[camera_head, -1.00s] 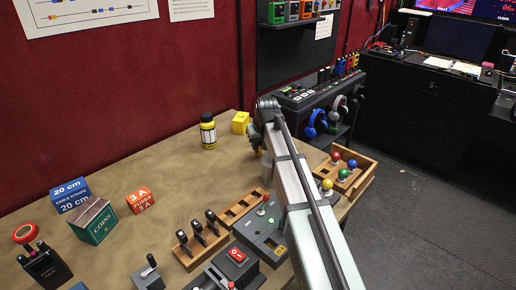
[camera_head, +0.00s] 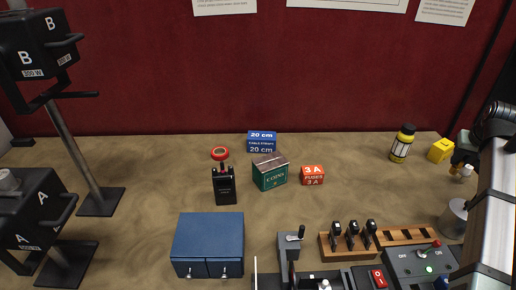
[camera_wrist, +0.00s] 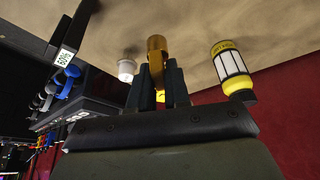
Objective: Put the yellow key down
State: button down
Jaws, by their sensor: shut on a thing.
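My gripper (camera_wrist: 168,88) shows its dark fingers in the wrist view, shut on a brass-yellow, rounded piece that I take for the yellow key (camera_wrist: 157,50). The key sticks out past the fingertips above the tan table; whether it touches the table I cannot tell. The key's shape is hard to make out there.
A wooden rack (camera_head: 405,236) and control panels line the front. Bare table lies left of the bottle.

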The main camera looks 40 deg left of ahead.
jog(key=s+a+n+y, duration=0.15)
jog(key=s+a, duration=0.35)
jog(key=a, duration=0.7)
jog(key=s+a+n+g, duration=0.15)
jog(key=s+a, duration=0.25)
jog(key=a, duration=0.7)
jog(key=s+a+n+t, duration=0.15)
jog(key=s+a, duration=0.35)
jog(key=a, duration=0.7)
jog(key=shift+s+a+n+g+y, duration=0.2)
jog(key=shift+s+a+n+g, duration=0.95)
jog(key=shift+s+a, duration=4.85)
jog(key=shift+s+a+n+g+y, duration=0.25)
jog(key=shift+s+a+n, duration=1.75)
jog(key=shift+s+a, duration=4)
jog(key=shift+s+a+n+g+y, duration=0.2)
jog(key=shift+s+a+n+g, duration=1.3)
jog(key=shift+a, duration=7.4)
jog(key=shift+t, duration=0.8)
jog(key=shift+s+f, duration=0.5)
jog(key=shift+f, duration=1.15)
jog(key=shift+s+f, duration=0.5)
jog(key=shift+f, duration=1.1)
jog(key=shift+s+f, duration=0.5)
jog(key=shift+f, duration=1.15)
jog(key=shift+f, duration=0.1)
